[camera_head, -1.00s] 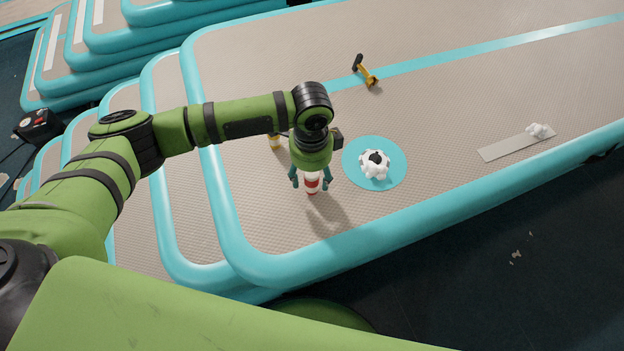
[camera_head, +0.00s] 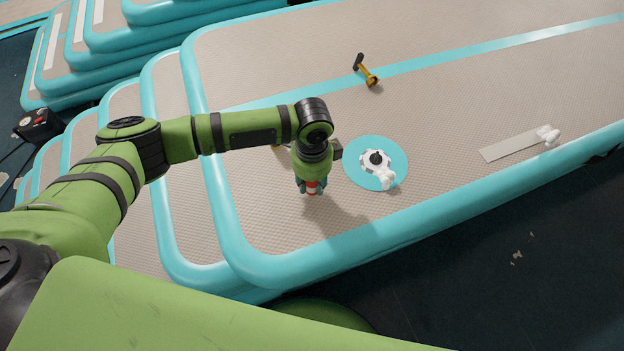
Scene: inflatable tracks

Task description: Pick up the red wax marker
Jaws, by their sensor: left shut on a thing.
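A small red and white object (camera_head: 311,187), which fits the red wax marker, is between the fingers of my left gripper (camera_head: 311,188). The gripper points down and is shut on it, just left of the round blue patch. The fingers and wrist hide most of the marker, and I cannot tell whether it touches the mat. My right gripper is not in view.
The grey inflatable track (camera_head: 260,190) has teal edges. A white valve part (camera_head: 378,165) sits on the round teal patch (camera_head: 400,178). A yellow and black tool (camera_head: 366,72) lies further back. A pale strip (camera_head: 505,147) with a white piece (camera_head: 548,135) lies at right.

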